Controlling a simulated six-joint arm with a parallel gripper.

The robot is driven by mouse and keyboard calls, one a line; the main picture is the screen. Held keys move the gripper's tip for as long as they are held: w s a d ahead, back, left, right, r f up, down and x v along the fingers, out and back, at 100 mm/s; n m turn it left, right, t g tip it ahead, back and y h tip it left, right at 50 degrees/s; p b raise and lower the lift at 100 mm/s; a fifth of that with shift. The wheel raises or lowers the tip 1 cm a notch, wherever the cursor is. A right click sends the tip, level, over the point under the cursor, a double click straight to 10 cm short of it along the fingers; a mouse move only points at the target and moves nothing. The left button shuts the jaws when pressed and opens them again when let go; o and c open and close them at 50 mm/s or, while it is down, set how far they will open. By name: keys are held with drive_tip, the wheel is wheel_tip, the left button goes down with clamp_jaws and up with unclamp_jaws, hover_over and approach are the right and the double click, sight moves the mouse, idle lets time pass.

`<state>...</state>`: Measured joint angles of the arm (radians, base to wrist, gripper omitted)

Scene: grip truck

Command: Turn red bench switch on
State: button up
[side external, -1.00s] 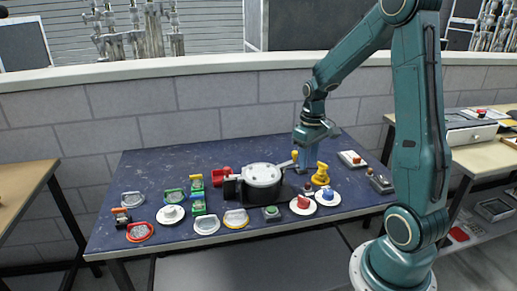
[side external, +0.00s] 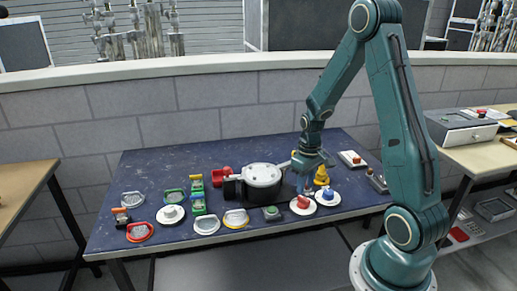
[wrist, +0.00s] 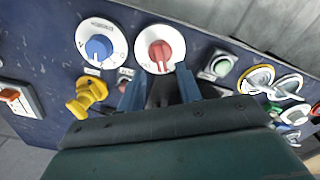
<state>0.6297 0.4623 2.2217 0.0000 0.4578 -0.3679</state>
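The red bench switch is a red knob on a round white dial near the table's front edge, seen in the side view (side external: 303,202) and in the wrist view (wrist: 159,50). Its label is too small to read. My gripper (side external: 304,186) is just above and behind it in the side view. In the wrist view my gripper (wrist: 157,77) has its two blue fingers apart, with nothing held between them. The red knob shows just beyond the gap between the fingertips. I cannot tell whether the fingers touch the dial.
A blue knob on a white dial (wrist: 98,46) stands close beside the red one. A yellow fixture (wrist: 86,98) is near the fingers. A green button box (wrist: 219,66) sits on the other side.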

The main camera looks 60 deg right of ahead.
sight(304, 198)
drive_tip(key=shift+f, duration=2.45)
clamp_jaws()
